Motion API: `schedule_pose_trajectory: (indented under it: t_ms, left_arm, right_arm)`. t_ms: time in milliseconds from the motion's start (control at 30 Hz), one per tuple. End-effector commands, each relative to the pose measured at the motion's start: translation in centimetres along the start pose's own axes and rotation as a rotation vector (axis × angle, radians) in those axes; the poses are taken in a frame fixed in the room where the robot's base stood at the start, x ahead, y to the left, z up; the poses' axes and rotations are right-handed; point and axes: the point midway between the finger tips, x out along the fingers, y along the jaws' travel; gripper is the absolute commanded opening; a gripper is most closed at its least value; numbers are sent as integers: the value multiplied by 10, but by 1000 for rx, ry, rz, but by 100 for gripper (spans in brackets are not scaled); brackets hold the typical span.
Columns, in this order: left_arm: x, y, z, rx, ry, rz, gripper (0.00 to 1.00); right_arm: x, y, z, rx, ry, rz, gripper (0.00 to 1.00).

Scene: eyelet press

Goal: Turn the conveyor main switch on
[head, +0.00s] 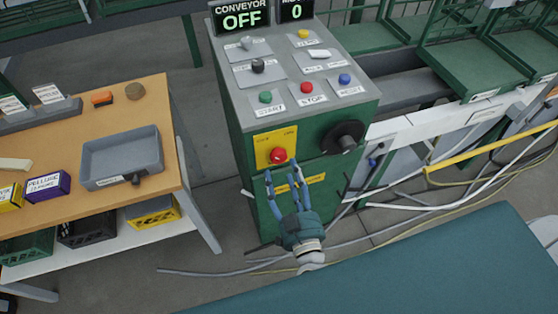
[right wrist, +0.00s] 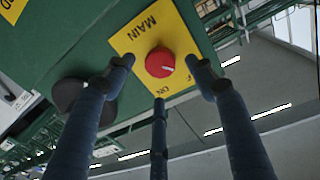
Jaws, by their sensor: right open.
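The main switch is a red round knob (head: 278,155) on a yellow plate (head: 264,139) on the front of the green control cabinet. It also shows in the right wrist view (right wrist: 160,61), with a white pointer mark and the plate's words MAIN and ON. My right gripper (head: 284,171) is open just in front of and below the knob. In the right wrist view its fingers (right wrist: 160,76) spread left, right and below the knob, with gaps between them and it. The display (head: 241,19) above reads CONVEYOR OFF. My left gripper is out of view.
A large black knob (head: 343,137) sits right of the switch. The sloped panel (head: 285,70) carries several buttons and levers. A wooden table (head: 70,207) with a grey tray (head: 121,158) stands left. Cables (head: 420,206) lie on the floor at right.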

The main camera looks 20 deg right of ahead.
Motion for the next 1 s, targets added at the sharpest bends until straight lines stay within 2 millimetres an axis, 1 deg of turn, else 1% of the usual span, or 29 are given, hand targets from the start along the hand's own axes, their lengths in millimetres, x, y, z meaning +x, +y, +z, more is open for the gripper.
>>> schedule_pose_trajectory:
  t_ms: [33, 100, 200, 300, 433, 667, 800, 900, 1000]
  left_arm:
    - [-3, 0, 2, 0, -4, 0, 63]
    - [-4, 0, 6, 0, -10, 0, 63]
    - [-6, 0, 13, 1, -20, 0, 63]
    - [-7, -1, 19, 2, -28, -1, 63]
    - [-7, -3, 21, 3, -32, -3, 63]
    - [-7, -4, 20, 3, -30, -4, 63]
    - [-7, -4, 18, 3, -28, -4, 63]
    - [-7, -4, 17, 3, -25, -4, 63]
    - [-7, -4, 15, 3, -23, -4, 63]
  right_arm:
    - [11, 0, -2, -1, 2, 0, 56]
    - [22, 0, -2, -1, 2, 0, 56]
    - [35, -1, -1, -2, 1, -1, 56]
    - [43, -1, 0, 0, 0, -1, 56]
    - [47, 0, 1, 0, -2, -1, 56]
    - [48, 0, 1, 0, -2, -1, 56]
    - [48, 0, 1, 0, -2, -1, 28]
    - [48, 0, 1, 0, -2, -1, 11]
    - [47, 0, 1, 0, -2, -1, 11]
